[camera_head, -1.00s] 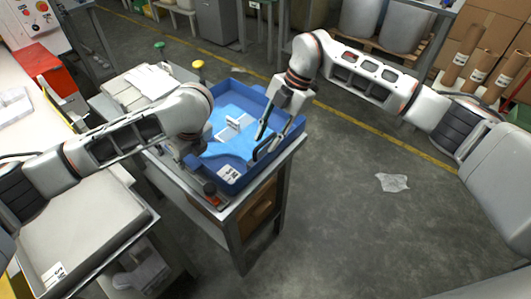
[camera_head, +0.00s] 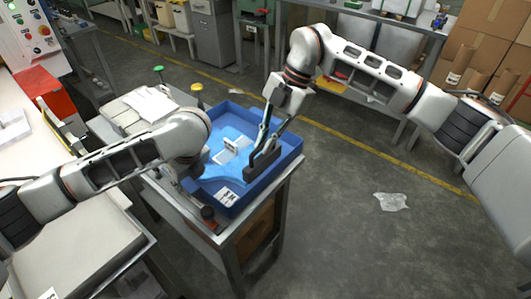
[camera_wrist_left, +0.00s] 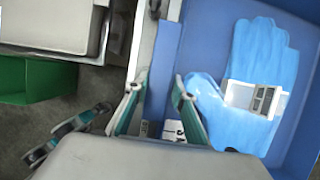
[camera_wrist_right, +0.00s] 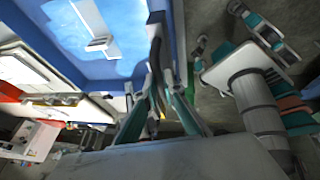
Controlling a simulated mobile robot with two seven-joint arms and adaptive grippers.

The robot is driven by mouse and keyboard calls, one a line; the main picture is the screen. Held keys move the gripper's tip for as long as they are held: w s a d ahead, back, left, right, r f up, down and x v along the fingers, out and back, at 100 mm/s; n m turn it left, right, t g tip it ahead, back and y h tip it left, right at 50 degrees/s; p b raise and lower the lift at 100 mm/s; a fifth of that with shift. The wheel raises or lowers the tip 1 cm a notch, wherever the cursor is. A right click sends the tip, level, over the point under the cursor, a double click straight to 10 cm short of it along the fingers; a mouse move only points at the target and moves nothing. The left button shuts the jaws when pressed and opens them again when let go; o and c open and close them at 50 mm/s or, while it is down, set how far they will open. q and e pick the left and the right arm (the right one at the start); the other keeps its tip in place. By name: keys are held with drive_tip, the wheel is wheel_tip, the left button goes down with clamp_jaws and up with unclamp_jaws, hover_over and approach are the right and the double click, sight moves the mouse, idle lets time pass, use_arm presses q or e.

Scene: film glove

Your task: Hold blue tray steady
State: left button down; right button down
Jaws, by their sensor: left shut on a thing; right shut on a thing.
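The blue tray (camera_head: 284,164) sits on a small workbench, with a light blue glove (camera_head: 222,170) lying flat in it. The glove carries a white label (camera_wrist_left: 258,98). My left gripper (camera_wrist_left: 160,88) is shut on the tray's left wall, one finger on each side; in the head view its fingers are mostly hidden by my arm. My right gripper (camera_head: 264,158) is at the tray's right wall. In the right wrist view its fingers (camera_wrist_right: 158,88) close in on that wall, with a dark piece at the tips. The exact contact is partly hidden.
A crumpled clear sheet (camera_head: 391,201) lies on the floor.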

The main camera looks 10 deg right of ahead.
drive_tip(key=shift+r, duration=1.8)
use_arm(q)
drive_tip(key=c, duration=1.6)
unclamp_jaws()
drive_tip(key=shift+r, duration=0.1)
drive_tip(key=v, duration=1.1)
drive_tip(key=shift+r, duration=0.35)
